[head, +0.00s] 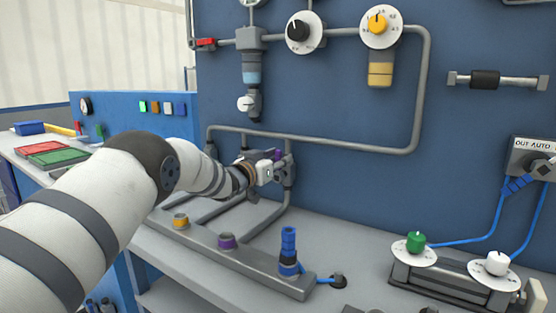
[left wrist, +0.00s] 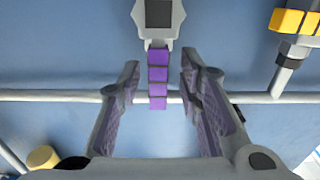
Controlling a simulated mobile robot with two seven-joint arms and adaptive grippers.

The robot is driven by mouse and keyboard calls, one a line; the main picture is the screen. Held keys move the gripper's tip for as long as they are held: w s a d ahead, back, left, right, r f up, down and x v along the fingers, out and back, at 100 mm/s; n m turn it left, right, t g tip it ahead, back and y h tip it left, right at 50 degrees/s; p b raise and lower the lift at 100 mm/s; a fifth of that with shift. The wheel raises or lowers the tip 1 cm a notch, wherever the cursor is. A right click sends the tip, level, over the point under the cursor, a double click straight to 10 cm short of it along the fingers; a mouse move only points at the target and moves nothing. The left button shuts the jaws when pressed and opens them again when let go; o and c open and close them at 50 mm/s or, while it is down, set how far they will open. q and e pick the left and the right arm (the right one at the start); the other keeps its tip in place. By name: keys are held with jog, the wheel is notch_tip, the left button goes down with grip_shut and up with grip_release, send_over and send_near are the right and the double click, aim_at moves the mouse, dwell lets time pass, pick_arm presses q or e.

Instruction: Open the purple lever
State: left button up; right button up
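The purple lever (left wrist: 158,75) hangs from a grey valve body (left wrist: 158,18) in the left wrist view, crossing in front of a thin grey pipe. In the head view only a small purple part of it (head: 277,154) shows beside the gripper. My left gripper (left wrist: 160,82) is open, with one finger on each side of the lever. A gap shows between the lever and each finger. In the head view my left gripper (head: 272,171) is at the lower pipes on the blue panel, partly hidden by my own wrist. My right gripper is not seen.
A yellow lever (left wrist: 293,22) is at the upper right in the left wrist view. On the bench stand a grey manifold (head: 262,269) with orange, purple and blue fittings, and a green knob (head: 416,241). Grey pipes (head: 320,143) run across the panel.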

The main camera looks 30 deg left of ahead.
pick_arm(q)
jog(key=s, duration=1.2)
jog(key=shift+a, duration=0.45)
